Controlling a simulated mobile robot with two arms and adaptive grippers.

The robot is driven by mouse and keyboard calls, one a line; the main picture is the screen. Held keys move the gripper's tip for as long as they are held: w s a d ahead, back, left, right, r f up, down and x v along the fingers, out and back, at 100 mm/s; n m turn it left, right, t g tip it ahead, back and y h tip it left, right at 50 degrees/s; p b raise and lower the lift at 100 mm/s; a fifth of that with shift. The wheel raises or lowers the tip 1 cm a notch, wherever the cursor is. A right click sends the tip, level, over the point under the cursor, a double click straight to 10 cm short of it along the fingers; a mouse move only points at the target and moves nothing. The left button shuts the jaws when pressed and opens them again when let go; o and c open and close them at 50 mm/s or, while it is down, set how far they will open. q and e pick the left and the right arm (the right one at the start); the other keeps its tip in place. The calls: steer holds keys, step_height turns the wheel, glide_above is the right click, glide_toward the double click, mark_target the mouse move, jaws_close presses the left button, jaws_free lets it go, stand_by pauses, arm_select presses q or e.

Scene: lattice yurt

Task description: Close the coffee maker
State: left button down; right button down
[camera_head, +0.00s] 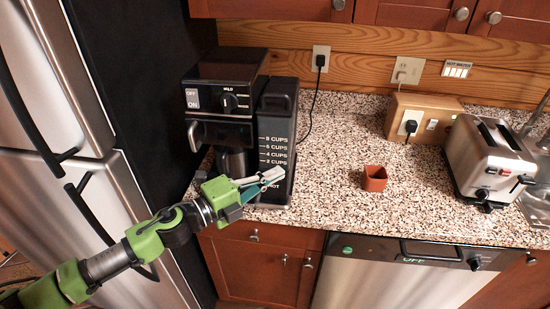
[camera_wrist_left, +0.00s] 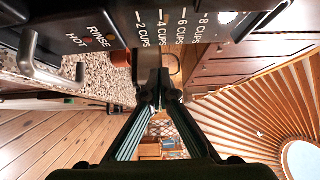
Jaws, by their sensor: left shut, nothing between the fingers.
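The black coffee maker (camera_head: 205,72) stands at the left end of the counter beside the fridge. My left gripper (camera_head: 274,178) is in front of the lower part of that column, with empty fingers together. In the left wrist view the fingertips (camera_wrist_left: 156,84) meet just below the marked panel; contact is unclear. My right gripper is out of view.
A small reddish-brown square cup (camera_head: 374,179) sits mid-counter. A toaster (camera_head: 490,160) and a wooden outlet box (camera_head: 423,115) stand to the right. The fridge (camera_head: 60,110) is close on the left. The speckled counter (camera_head: 335,150) between coffee maker and cup is clear.

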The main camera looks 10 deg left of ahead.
mark_target(288, 158)
arm_select(q)
steer(key=shift+w+a+p, duration=0.2)
steer(key=shift+w+p, duration=0.25)
steer(key=shift+w, duration=1.45)
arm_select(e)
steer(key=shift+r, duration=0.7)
arm_select(q)
steer(key=shift+w, duration=0.1)
